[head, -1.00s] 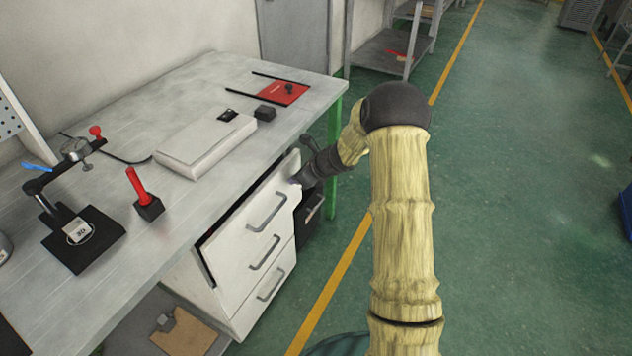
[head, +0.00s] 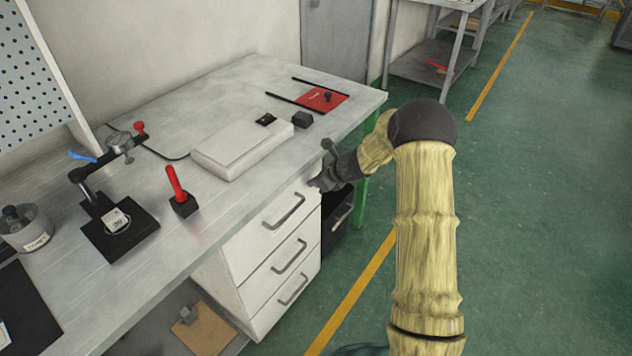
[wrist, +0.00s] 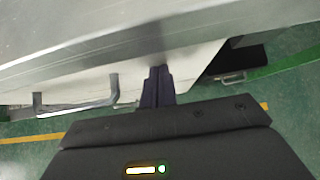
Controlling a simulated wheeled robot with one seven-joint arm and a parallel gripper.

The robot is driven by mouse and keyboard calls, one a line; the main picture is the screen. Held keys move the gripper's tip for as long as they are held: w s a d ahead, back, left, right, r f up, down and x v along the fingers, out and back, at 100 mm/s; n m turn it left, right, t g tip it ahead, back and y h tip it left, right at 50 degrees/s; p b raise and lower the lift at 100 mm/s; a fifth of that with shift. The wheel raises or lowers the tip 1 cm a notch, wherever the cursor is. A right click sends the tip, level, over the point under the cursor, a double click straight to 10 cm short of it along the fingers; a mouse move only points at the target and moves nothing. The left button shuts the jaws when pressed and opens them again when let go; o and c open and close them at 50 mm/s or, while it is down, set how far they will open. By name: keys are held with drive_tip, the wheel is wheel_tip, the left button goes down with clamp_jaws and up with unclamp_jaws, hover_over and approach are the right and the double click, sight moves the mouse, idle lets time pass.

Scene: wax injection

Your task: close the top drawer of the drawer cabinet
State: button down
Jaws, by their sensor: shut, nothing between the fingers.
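The white drawer cabinet (head: 243,293) stands under the workbench, with several grey handles on its front. Its top drawer (head: 270,233) looks flush with the drawer fronts below it in the head view. My gripper (head: 316,186) is at the top right corner of that drawer's front, right of its handle. In the wrist view my gripper (wrist: 157,84) has its fingers together and empty, with the tips against or very close to the white drawer front (wrist: 125,80). The drawer handle (wrist: 76,107) is to the left of the fingers there.
The workbench top (head: 235,215) overhangs just above the drawer. It holds a white flat box (head: 240,150), a red tool in a black block (head: 177,188) and a magnifier stand (head: 120,228). A dark cabinet (head: 337,222) stands right of the drawers. The green floor (head: 540,200) to the right is clear.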

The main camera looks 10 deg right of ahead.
drive_tip(key=s+d+f+p+v, duration=0.1)
drive_tip(key=f+v, duration=0.1)
drive_tip(key=v, duration=1)
drive_tip(key=shift+s+d+r, duration=0.3)
drive_tip(key=shift+s+d, duration=0.1)
drive_tip(key=s+a+r+n+g+h, duration=0.2)
drive_tip(key=s+r+n+h, duration=0.1)
drive_tip(key=s+n, duration=1)
drive_tip(key=s+a+r+n+g+h, duration=0.2)
drive_tip(key=s+n+h, duration=0.1)
drive_tip(key=s+n, duration=1.05)
drive_tip(key=w+p+v, duration=0.2)
drive_tip(key=p+v, duration=0.9)
drive_tip(key=w+r+p+v, duration=0.1)
drive_tip(key=w+p+v, duration=0.1)
drive_tip(key=p+v, duration=0.9)
drive_tip(key=shift+a, duration=0.5)
